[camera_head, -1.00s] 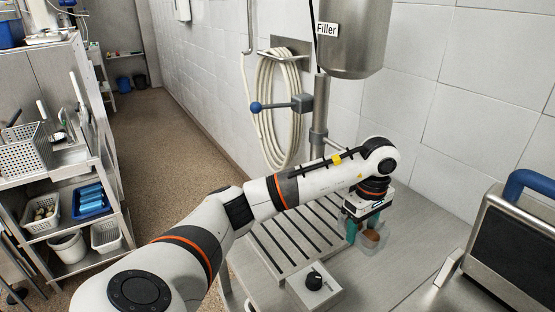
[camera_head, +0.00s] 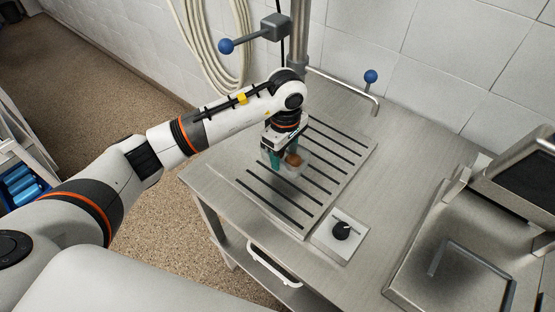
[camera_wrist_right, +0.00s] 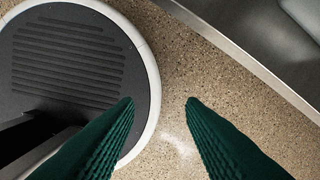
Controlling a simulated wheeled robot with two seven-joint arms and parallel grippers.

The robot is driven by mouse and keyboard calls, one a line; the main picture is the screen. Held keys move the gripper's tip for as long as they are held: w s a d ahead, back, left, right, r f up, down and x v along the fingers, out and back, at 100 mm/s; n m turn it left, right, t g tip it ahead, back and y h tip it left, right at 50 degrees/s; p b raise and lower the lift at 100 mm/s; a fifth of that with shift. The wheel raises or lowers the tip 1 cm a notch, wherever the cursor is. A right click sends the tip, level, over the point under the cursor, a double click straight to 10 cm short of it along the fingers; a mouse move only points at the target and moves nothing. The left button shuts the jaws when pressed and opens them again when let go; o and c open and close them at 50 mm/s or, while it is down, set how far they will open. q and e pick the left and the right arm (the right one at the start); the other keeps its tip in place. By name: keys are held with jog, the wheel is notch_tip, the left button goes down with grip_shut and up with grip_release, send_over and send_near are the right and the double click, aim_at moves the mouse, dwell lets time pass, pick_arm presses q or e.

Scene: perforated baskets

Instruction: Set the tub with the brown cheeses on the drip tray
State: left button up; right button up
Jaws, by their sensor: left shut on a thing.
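My left gripper (camera_head: 272,157) is shut on a small clear tub (camera_head: 300,171) with brown cheese (camera_head: 294,160) inside. It holds the tub over the drip tray (camera_head: 350,148), a flat metal plate with dark slots on the table. The tub looks upright. Whether its base touches the tray or hangs just above it cannot be told. The gripper hides part of the tub. My right gripper (camera_wrist_right: 160,103) shows in the right wrist view with its two green fingers apart and nothing between them, above the speckled floor.
A control box with a black knob (camera_head: 341,231) stands at the tray's front right. A metal appliance (camera_head: 460,262) is at the right. A post with blue-ended levers (camera_head: 299,45) rises behind the tray.

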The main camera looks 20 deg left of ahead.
aim_at(283, 165)
pick_arm(q)
jog(key=shift+a+f, duration=0.1)
jog(key=shift+f, duration=0.65)
notch_tip(283, 165, down, 3)
jog(key=shift+a+f+p, duration=0.1)
jog(key=shift+p, duration=0.55)
jog(key=shift+f, duration=0.3)
jog(key=o, duration=1)
jog(key=shift+c, duration=0.2)
pick_arm(e)
jog(key=shift+w+a+r, duration=0.1)
jog(key=shift+a+r, duration=0.25)
jog(key=shift+r, duration=0.25)
jog(key=shift+d+r, duration=0.1)
